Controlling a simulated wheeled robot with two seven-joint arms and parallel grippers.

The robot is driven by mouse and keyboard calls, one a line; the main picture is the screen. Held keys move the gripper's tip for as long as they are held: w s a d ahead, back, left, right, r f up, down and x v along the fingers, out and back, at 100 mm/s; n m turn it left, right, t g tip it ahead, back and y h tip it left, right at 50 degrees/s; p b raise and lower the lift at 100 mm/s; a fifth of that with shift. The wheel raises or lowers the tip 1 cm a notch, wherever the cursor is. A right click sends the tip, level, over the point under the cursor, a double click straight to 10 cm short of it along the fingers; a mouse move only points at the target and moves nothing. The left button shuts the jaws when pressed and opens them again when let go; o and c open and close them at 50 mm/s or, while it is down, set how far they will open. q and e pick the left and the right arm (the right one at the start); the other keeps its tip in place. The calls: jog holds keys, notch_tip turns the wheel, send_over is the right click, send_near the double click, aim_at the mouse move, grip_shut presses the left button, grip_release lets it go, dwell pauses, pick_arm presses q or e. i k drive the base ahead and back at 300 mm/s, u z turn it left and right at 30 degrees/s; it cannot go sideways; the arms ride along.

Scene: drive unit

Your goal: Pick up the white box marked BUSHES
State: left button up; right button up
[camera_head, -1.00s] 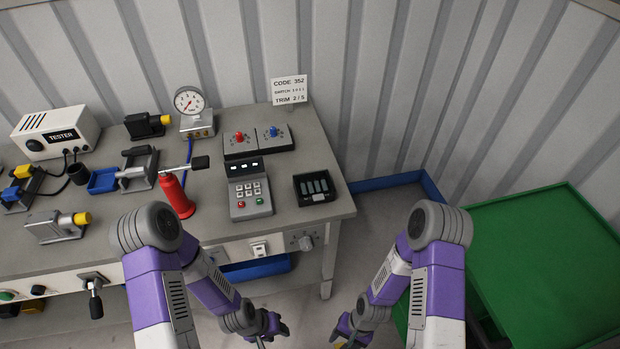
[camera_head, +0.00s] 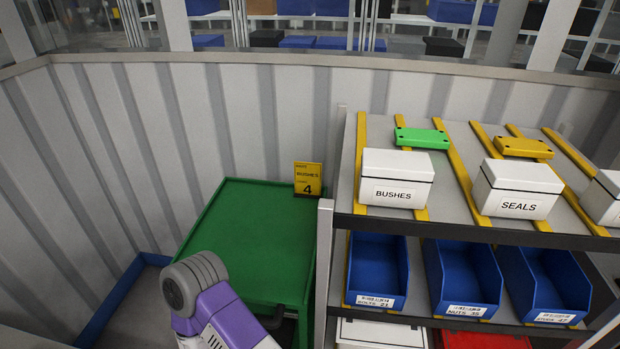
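The white box marked BUSHES (camera_head: 396,178) sits on the top shelf of the rack at the right, its label facing me. It stands at the left end of that shelf, left of a white box marked SEALS (camera_head: 517,189). A purple and grey part of one of my arms shows at the bottom, left of the rack and in front of the green table. Neither of my grippers is in view.
A green-topped table (camera_head: 255,235) stands left of the rack, with a yellow card (camera_head: 308,178) reading BUSHES 4 above its far right corner. Blue bins (camera_head: 377,270) fill the lower shelf. Green (camera_head: 422,138) and yellow (camera_head: 524,147) pieces lie behind the boxes.

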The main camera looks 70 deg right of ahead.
aim_at(390, 177)
jog(key=k, duration=0.8)
jog(key=u, duration=1)
jog(key=i, duration=0.95)
jog(key=z, duration=3.35)
jog(key=i, duration=0.5)
jog(key=z, duration=1.45)
